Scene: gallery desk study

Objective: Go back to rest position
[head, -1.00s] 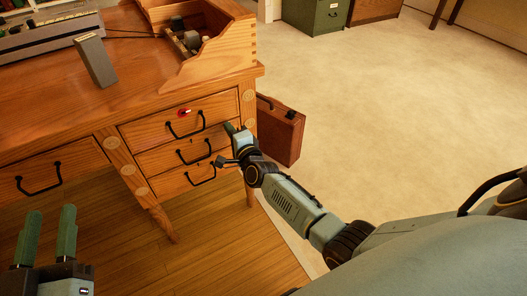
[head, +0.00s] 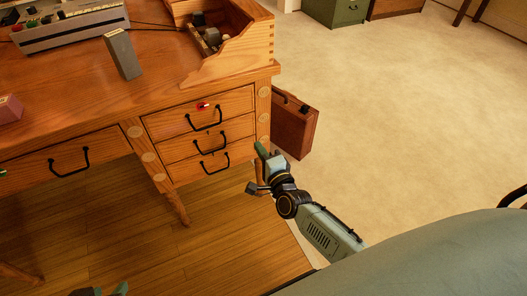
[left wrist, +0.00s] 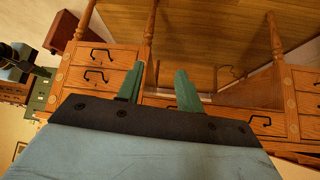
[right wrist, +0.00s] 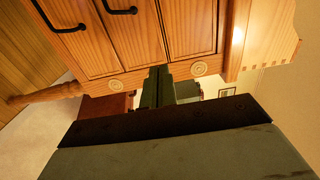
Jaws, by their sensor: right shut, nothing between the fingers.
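My right gripper (head: 262,150) is in front of the right end of the desk's drawer column, close to the desk leg. In the right wrist view its green fingers (right wrist: 159,88) are together, with nothing between them. My left gripper (head: 105,290) shows only at the bottom edge of the head view. In the left wrist view its two fingers (left wrist: 160,90) stand apart with nothing between them. The wooden desk (head: 90,95) has three stacked drawers (head: 200,135) with black handles, all closed.
A brown briefcase (head: 292,128) stands on the floor just right of the desk. A grey block (head: 123,55) stands upright on the desktop. A green cabinet (head: 335,10) is at the back. The carpet (head: 420,110) to the right is clear.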

